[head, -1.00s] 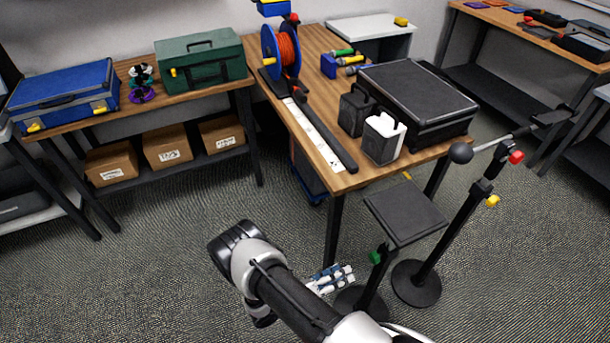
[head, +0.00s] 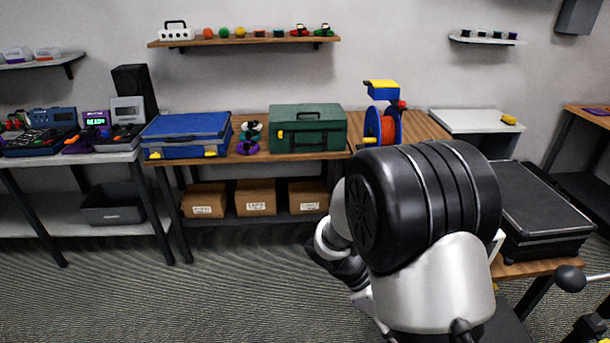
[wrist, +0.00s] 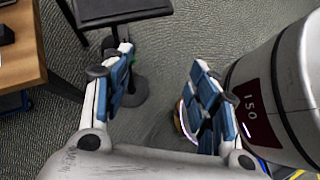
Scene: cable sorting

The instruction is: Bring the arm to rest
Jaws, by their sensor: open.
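My gripper (wrist: 162,98) shows in the wrist view with its two blue-padded fingers spread apart. Nothing is between them; grey carpet shows in the gap. In the head view my arm's large black and white joint fills the middle right, and my gripper is not visible there. In the wrist view the gripper hangs off the table's edge, beside a white cylindrical body marked 150 at the right.
In the wrist view a small black stand (wrist: 120,10) rises just beyond the fingers, and a wooden table (wrist: 20,65) edge is at left. In the head view a black case (head: 537,207), cable reel (head: 388,128), green toolbox (head: 307,130) and blue case (head: 187,134) stand on tables.

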